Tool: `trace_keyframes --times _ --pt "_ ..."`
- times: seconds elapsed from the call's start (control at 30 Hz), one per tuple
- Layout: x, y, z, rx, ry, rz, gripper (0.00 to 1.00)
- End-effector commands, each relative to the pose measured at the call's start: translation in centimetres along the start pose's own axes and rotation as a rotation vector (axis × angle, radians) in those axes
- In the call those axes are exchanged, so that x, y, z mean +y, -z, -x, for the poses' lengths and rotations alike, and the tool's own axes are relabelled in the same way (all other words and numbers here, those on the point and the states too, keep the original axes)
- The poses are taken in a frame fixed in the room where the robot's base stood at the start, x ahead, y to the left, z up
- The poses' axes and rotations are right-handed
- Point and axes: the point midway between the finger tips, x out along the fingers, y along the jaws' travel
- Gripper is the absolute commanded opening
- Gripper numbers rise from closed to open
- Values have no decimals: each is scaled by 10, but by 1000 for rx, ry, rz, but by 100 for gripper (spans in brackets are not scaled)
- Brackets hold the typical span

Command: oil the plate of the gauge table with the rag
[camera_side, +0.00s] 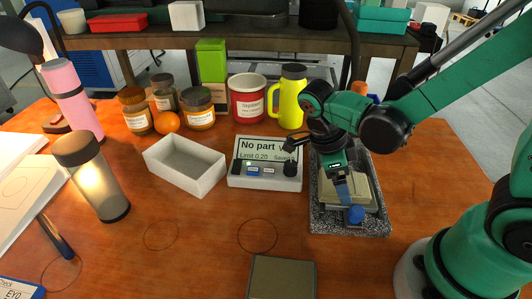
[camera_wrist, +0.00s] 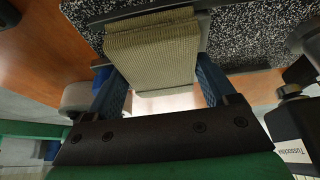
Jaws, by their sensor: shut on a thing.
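My gripper (camera_side: 349,205) is low over the gauge table (camera_side: 318,217), a speckled dark granite block at the right of the side view. In the wrist view my gripper (camera_wrist: 160,88) has its two blue fingers shut on the rag (camera_wrist: 152,45), a folded tan woven cloth. The speckled granite (camera_wrist: 247,33) shows beyond it.
A display unit (camera_side: 265,176) reading "No part" stands left of the gauge table. A white open box (camera_side: 186,165) is farther left. A yellow mug (camera_side: 291,97) and a red tin (camera_side: 247,101) stand behind. An olive square (camera_side: 282,278) lies in front. The front middle is mostly clear.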

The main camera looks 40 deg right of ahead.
Motion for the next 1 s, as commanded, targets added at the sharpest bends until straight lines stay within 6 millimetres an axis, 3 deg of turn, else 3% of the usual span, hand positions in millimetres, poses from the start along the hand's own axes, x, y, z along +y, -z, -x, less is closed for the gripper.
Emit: trace_keyframes --times 0.2,0.3,1.0 --pt "0 -15 8 1 0 0 29" --pt "1 -6 26 1 0 -1 29" --pt "1 16 79 1 0 0 29"
